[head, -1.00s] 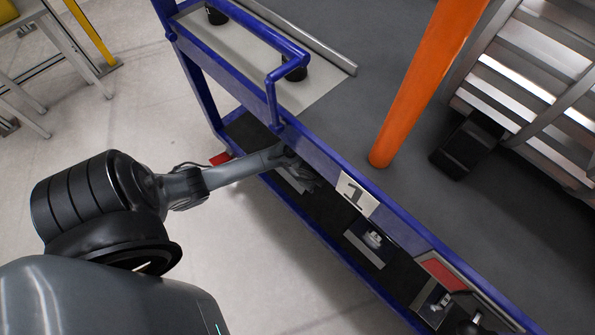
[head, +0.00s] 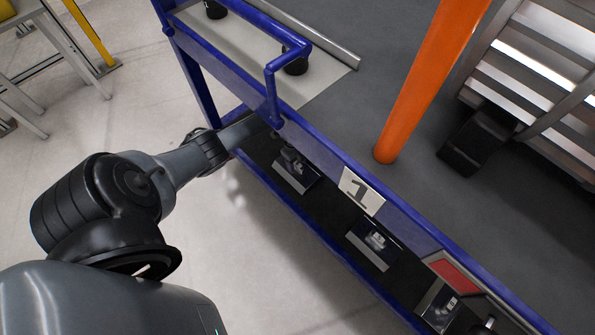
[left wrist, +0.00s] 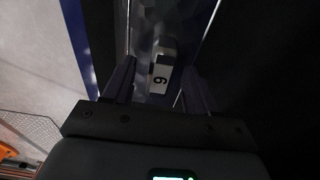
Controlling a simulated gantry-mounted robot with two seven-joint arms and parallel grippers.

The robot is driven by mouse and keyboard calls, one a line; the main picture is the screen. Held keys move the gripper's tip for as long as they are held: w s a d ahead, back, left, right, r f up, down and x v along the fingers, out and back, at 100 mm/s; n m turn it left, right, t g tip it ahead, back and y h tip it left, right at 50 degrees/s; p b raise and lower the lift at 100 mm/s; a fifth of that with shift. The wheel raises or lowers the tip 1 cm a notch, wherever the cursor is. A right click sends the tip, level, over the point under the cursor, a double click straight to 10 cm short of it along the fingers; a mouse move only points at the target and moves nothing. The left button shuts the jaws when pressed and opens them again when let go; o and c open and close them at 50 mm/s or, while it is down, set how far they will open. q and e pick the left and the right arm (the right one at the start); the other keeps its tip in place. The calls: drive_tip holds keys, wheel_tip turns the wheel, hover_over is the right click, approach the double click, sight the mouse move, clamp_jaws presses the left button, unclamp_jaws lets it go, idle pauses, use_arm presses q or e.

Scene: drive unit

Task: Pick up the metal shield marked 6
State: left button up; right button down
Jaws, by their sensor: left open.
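My left gripper (left wrist: 158,74) is open, with one finger on each side of the label. Whether the fingers touch the shield cannot be told. In the head view my left arm reaches under the cart's blue top edge, and the gripper's fingers are mostly hidden there. I cannot make out the marked shield in the head view. My right gripper is not in view.
The blue cart (head: 225,85) has a lower shelf with several dark parts on plates, such as one part (head: 375,240) near the middle. The floor (head: 270,270) in front is clear.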

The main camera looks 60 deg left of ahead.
use_arm(q)
drive_tip(key=shift+f, duration=0.45)
clamp_jaws()
drive_tip(key=shift+r, duration=0.15)
